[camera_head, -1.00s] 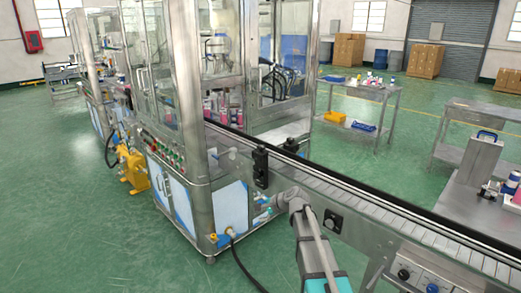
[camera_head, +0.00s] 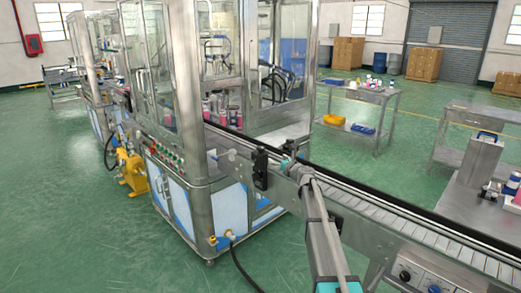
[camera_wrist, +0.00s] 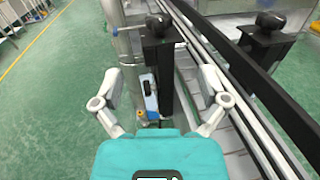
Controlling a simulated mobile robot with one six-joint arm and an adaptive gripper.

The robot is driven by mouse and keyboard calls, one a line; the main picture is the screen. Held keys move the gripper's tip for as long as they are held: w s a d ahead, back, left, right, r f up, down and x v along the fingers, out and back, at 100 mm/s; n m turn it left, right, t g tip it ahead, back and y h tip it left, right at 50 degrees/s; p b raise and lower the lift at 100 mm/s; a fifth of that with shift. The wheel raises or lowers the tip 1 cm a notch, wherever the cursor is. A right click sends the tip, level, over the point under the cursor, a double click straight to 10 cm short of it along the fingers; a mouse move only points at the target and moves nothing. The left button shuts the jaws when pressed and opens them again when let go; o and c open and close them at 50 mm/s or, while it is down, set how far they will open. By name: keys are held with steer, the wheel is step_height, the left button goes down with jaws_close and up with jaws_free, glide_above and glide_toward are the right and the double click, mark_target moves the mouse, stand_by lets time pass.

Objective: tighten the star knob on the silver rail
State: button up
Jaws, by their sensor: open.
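My gripper (camera_wrist: 162,82) is open and empty in the wrist view, its two grey fingers spread wide. A black bracket (camera_wrist: 158,60) stands ahead of it, between the fingers in the picture, with no contact visible. A dark knob (camera_wrist: 158,25) sits at the top of this bracket; its star shape is too small to make out. A silver rail (camera_wrist: 193,55) runs along the conveyor just right of the bracket. In the head view my gripper (camera_head: 290,168) is beside the conveyor, right of the black bracket (camera_head: 260,169), and hides part of the rail.
A second black bracket with a dark knob (camera_wrist: 270,24) stands across the conveyor (camera_head: 400,224). The glass-walled machine (camera_head: 215,110) rises on the left. A control panel (camera_head: 425,275) is on the conveyor's near side. Green floor (camera_head: 90,235) is clear at left.

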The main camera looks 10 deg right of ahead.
mark_target(263, 149)
steer(key=x, duration=1.4)
steer(key=shift+s, duration=0.1)
